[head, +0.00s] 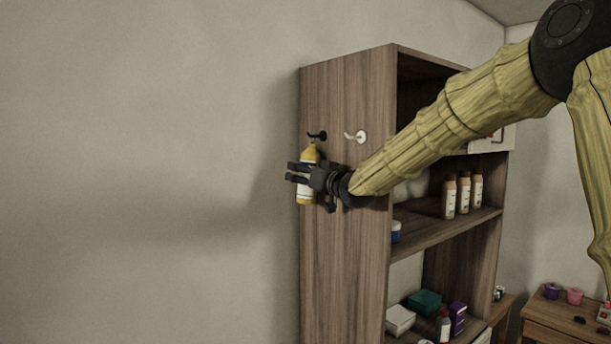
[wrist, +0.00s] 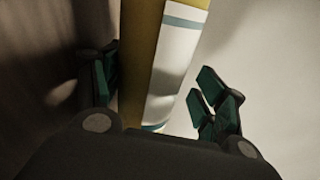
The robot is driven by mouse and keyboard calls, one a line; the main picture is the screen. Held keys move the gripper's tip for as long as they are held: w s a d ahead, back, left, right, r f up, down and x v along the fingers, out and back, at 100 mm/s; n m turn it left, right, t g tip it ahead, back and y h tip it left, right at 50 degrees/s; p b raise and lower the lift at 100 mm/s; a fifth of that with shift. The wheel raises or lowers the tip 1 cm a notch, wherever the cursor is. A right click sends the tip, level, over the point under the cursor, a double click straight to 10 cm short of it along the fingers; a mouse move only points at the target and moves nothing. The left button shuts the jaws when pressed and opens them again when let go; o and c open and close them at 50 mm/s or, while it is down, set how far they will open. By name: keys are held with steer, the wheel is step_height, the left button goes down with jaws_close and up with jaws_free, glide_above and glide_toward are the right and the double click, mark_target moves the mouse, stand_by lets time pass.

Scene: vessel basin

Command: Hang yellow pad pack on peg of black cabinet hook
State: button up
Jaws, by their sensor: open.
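The yellow pad pack (head: 309,154) is upright beside the side panel of the wooden cabinet, with a white label on its front. Its top is just below the black cabinet hook (head: 317,135) and looks close to the peg; whether its loop is around the peg is too small to tell. My gripper (head: 296,173) is at the pack's middle, in front of part of it. In the wrist view the pack (wrist: 140,65) stands between the two fingers, which are spread open with a visible gap on the right side. The hook is not in the wrist view.
A white hook (head: 358,136) is on the same cabinet side panel (head: 345,240), right of the black one. The cabinet shelves hold several bottles (head: 463,194) and boxes (head: 425,301). A low wooden table (head: 550,308) stands at right. The wall at left is clear.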

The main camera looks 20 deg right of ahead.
steer(key=v, duration=1.2)
steer(key=a+f+g+h+b, duration=0.1)
steer(key=a+f+g+b, duration=0.2)
steer(key=f, duration=2.4)
steer(key=s+a+f+g+b, duration=0.1)
steer(key=s+f+g, duration=0.15)
steer(key=f, duration=0.85)
steer(key=s+a+f+m+g+h+b, duration=0.15)
steer(key=s+f, duration=0.25)
steer(key=f, duration=0.6)
steer(key=s+a+f+g+b, duration=0.15)
steer(key=s+f, duration=0.25)
steer(key=f, duration=0.7)
steer(key=s+f+g+b, duration=0.4)
steer(key=s+f, duration=1.4)
steer(key=f, duration=0.4)
steer(key=s+f+g+b, duration=0.1)
steer(key=s+f, duration=0.3)
steer(key=s, duration=0.4)
steer(key=s+f+g+h+b, duration=0.1)
steer(key=s+f, duration=0.3)
steer(key=s, duration=0.4)
steer(key=s+f+g+h+b, duration=0.1)
steer(key=s+f+g, duration=0.2)
steer(key=s+f, duration=0.2)
steer(key=s, duration=0.3)
steer(key=shift+a+b, duration=0.35)
steer(key=shift+a, duration=0.05)
